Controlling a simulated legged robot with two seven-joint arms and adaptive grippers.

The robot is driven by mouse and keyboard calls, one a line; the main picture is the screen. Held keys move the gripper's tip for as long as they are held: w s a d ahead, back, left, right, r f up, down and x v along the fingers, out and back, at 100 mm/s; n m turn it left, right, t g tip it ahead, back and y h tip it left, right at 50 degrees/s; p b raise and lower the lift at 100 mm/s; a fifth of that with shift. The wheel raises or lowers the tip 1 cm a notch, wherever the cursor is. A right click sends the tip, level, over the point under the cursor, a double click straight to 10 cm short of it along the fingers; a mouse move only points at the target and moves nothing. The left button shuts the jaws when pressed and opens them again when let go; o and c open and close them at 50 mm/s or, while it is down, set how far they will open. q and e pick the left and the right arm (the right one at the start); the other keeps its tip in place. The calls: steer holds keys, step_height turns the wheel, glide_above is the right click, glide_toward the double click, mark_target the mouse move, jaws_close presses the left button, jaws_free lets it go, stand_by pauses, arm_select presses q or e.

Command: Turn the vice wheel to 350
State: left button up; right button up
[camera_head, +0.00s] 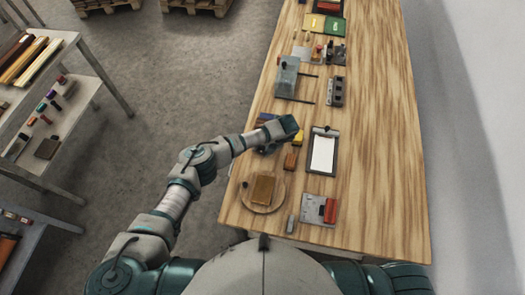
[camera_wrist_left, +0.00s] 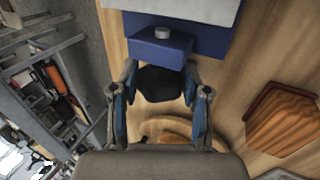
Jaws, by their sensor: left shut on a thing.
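The vice shows in the left wrist view as a blue body (camera_wrist_left: 205,42) with a pale grey part along the top of the picture. A black faceted wheel (camera_wrist_left: 160,84) stands out from its near side. My left gripper (camera_wrist_left: 160,98) has one blue-padded finger on each side of the wheel and is shut on it. In the head view my left gripper (camera_head: 279,132) is over the left part of the bench, and a bit of blue (camera_head: 266,117) shows beside it. The wheel is hidden there by my gripper. I cannot read any angle mark. My right gripper is out of view.
The wooden bench (camera_head: 375,120) has free room along its right side. Near my left gripper are a round board (camera_head: 249,204) with a brown block (camera_head: 263,189), a clipboard (camera_head: 322,150) and small blocks. A grey machine (camera_head: 287,78) stands farther back.

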arm_select(q)
steer(key=shift+s, duration=0.1)
stand_by(0.3)
steer(key=shift+d, duration=0.1)
steer(key=o, duration=1.2)
steer(key=shift+c, duration=0.2)
steer(key=w+v, duration=0.1)
steer(key=v, duration=1.1)
steer(key=shift+s+d, duration=0.2)
steer(key=shift+s, duration=0.25)
steer(key=shift+f, duration=0.1)
